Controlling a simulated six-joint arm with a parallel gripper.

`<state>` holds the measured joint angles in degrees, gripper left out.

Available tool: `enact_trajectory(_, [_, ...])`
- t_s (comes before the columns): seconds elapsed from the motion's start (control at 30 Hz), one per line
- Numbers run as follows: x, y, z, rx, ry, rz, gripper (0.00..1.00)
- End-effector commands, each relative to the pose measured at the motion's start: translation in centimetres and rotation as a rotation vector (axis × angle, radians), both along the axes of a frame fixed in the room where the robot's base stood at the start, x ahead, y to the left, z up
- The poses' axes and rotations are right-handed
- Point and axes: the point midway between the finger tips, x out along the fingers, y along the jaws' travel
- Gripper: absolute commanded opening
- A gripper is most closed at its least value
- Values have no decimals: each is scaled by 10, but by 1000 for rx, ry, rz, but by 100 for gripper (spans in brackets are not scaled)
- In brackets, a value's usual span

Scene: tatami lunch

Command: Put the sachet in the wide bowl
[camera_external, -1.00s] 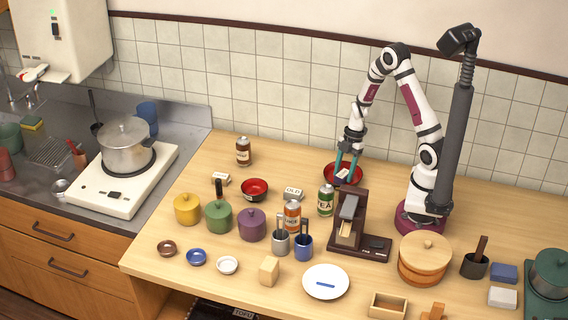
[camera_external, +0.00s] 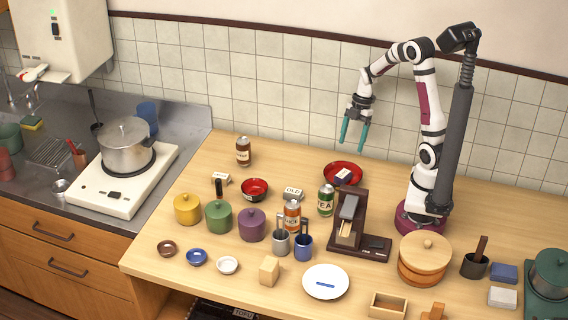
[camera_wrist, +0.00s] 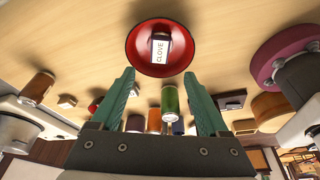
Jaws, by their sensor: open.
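The wide red bowl (camera_external: 329,181) stands at the back of the table near the tiled wall. The sachet, a small dark and white packet (camera_external: 343,175), sits inside it. In the wrist view the sachet (camera_wrist: 161,50) reads "CLOVE" and lies within the rim of the red bowl (camera_wrist: 135,57). My gripper (camera_external: 353,146) is open and empty, its teal fingers pointing down above the bowl. The fingers also show in the wrist view (camera_wrist: 159,76), apart from the sachet, with nothing between them.
A smaller red bowl (camera_external: 247,193) stands further left. A green tea can (camera_external: 326,200), an orange-brown can (camera_external: 292,216) and a dark dispenser (camera_external: 349,222) stand in front of the wide bowl. Lidded pots (camera_external: 252,225) stand front left.

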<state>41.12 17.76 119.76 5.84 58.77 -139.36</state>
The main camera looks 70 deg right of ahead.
Motion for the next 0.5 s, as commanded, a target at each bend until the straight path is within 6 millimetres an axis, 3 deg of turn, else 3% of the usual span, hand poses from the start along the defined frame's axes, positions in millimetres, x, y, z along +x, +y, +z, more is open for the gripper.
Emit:
enact_trajectory(0.17, [-1, 1, 7, 0, 5, -12, 78])
enact_trajectory(0.23, [-2, 17, 17, 5, 35, -83, 78])
enact_trajectory(0.37, [-24, 89, 55, 17, 188, -463, 78])
enact_trajectory(0.4, [-39, 112, 65, 15, 244, -620, 78])
enact_trajectory(0.5, [-80, 156, 80, 1, 354, -1001, 78])
